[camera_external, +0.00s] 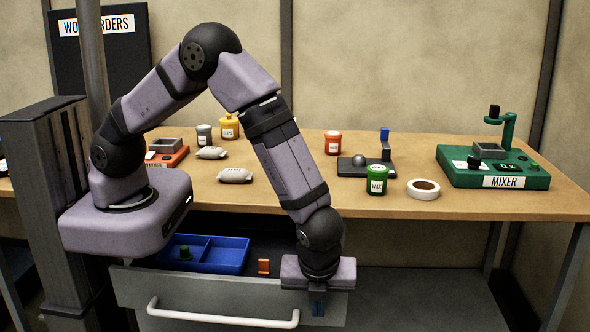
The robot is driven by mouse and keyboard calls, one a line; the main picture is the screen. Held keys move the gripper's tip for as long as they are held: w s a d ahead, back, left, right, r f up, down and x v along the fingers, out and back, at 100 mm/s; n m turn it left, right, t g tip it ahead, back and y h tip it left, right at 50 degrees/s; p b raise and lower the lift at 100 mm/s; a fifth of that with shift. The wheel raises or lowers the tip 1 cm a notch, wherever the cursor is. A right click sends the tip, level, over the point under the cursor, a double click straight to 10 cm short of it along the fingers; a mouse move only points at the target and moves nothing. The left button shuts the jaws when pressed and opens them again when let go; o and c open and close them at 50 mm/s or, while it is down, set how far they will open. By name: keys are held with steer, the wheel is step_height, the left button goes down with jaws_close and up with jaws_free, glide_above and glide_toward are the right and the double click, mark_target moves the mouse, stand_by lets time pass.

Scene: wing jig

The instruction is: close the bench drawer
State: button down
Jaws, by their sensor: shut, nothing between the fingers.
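The bench drawer (135,289) is grey and stands pulled out below the wooden bench top. Its white bar handle (222,317) runs across the front face. Inside are a blue divided tray (233,255) holding a small green piece (185,253), and a small orange piece (263,267). My gripper (318,308) points down at the right end of the drawer front, to the right of the handle. It is shut and empty. I cannot tell whether its fingertips touch the drawer front.
On the bench top (300,195) stand a green wax jar (377,180), a tape roll (423,189), a green mixer (490,178), a dark device (362,170), an orange-lidded jar (333,143), a yellow jar (229,127) and pale packets (234,175). A lower shelf (430,300) lies right of the drawer.

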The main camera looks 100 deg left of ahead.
steer(key=a+p, duration=0.2)
steer(key=a, duration=2.3)
steer(key=shift+a, duration=0.35)
steer(key=shift+d, duration=0.8)
steer(key=d, duration=0.2)
steer(key=shift+d, duration=0.35)
steer(key=v, duration=1)
steer(key=shift+a+b, duration=0.15)
steer(key=shift+b, duration=0.25)
